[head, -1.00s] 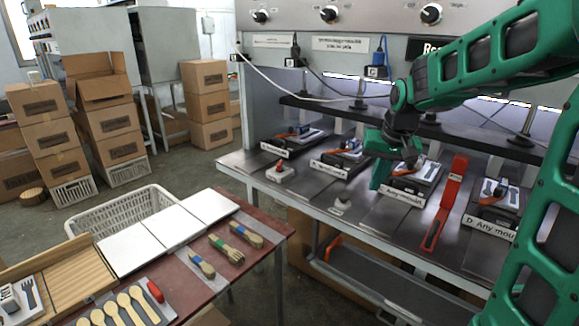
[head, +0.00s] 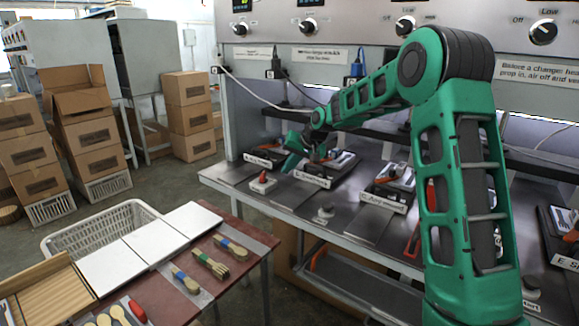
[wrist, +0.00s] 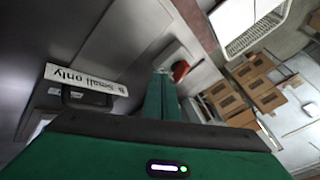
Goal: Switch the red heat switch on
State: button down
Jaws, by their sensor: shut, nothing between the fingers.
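The red heat switch (head: 263,180) is a small white block with a red top, on the front left of the steel bench. It also shows in the wrist view (wrist: 180,70), just beyond and right of the fingertips. My gripper (head: 290,163) is shut and empty, with its green fingers pointing down and left. In the head view it is above and a little right of the switch, apart from it. In the wrist view the closed fingers (wrist: 161,74) reach toward it. Whether the switch is on or off I cannot tell.
Behind my gripper are moulds with label plates, one reading "Small only" (wrist: 87,80). A second small switch with a pale knob (head: 323,212) is on the bench edge. A red table (head: 180,295) with spoons and a white crate (head: 62,240) are at the left.

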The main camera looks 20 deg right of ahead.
aim_at(266, 181)
jog(key=x, duration=0.5)
jog(key=shift+f, duration=0.1)
jog(key=a, duration=0.1)
jog(key=w+a, duration=0.1)
jog(key=shift+w+a+f, duration=0.1)
jog(key=shift+w+a, duration=0.1)
jog(key=shift+a, duration=0.2)
jog(key=shift+w+a, duration=0.2)
jog(key=shift+a, duration=0.3)
